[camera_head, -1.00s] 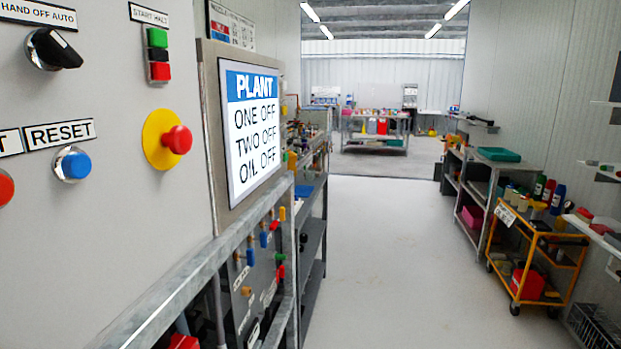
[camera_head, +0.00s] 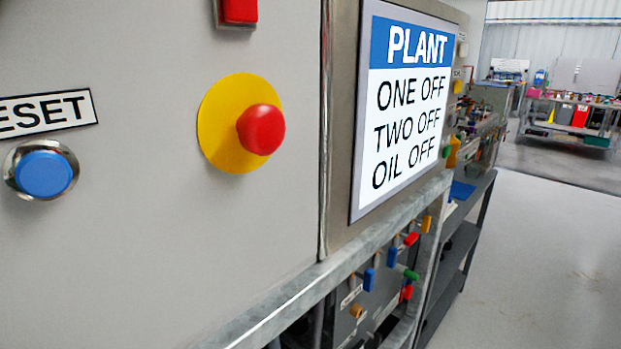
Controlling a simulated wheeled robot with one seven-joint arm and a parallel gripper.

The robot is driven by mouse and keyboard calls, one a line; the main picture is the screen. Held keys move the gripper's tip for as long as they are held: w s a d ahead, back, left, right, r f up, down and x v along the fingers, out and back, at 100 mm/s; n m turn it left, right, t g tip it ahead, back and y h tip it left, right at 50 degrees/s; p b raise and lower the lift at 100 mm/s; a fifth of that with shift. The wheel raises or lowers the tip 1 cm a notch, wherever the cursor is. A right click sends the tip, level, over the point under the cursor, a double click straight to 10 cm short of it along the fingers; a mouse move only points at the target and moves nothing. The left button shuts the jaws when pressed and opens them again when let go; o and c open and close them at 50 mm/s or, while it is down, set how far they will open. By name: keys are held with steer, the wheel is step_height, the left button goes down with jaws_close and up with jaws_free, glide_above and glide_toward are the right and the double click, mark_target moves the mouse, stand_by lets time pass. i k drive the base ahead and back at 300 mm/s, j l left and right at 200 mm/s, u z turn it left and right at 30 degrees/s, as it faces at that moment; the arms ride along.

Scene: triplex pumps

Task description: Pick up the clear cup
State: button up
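I cannot make out a clear cup in the head view. My gripper is not in view. A grey control panel (camera_head: 140,240) fills the left side, very close to the camera. It carries a red mushroom button on a yellow disc (camera_head: 215,140) and a blue button (camera_head: 44,173) under a RESET label. A plant screen (camera_head: 405,110) beside it reads ONE OFF, TWO OFF, OIL OFF.
A metal rail (camera_head: 300,290) runs below the panel, with coloured valve handles (camera_head: 369,279) under the screen. A dark shelf unit (camera_head: 455,255) stands beyond it. The pale floor (camera_head: 540,270) is open at the right. A far workbench (camera_head: 567,128) holds coloured items.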

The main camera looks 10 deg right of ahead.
mark_target(472, 169)
steer(key=i+l, duration=0.3)
steer(key=l, duration=0.15)
steer(key=i+l, duration=0.3)
steer(key=l, duration=0.2)
steer(key=i+l, duration=0.25)
steer(key=l, duration=0.2)
steer(key=i+l, duration=0.3)
steer(key=l, duration=0.15)
steer(key=i+l, duration=0.3)
steer(key=l, duration=0.15)
steer(key=i+l, duration=0.3)
steer(key=l, duration=0.2)
steer(key=i+l, duration=0.25)
steer(key=l, duration=0.2)
steer(key=i+l, duration=0.3)
steer(key=l, duration=0.15)
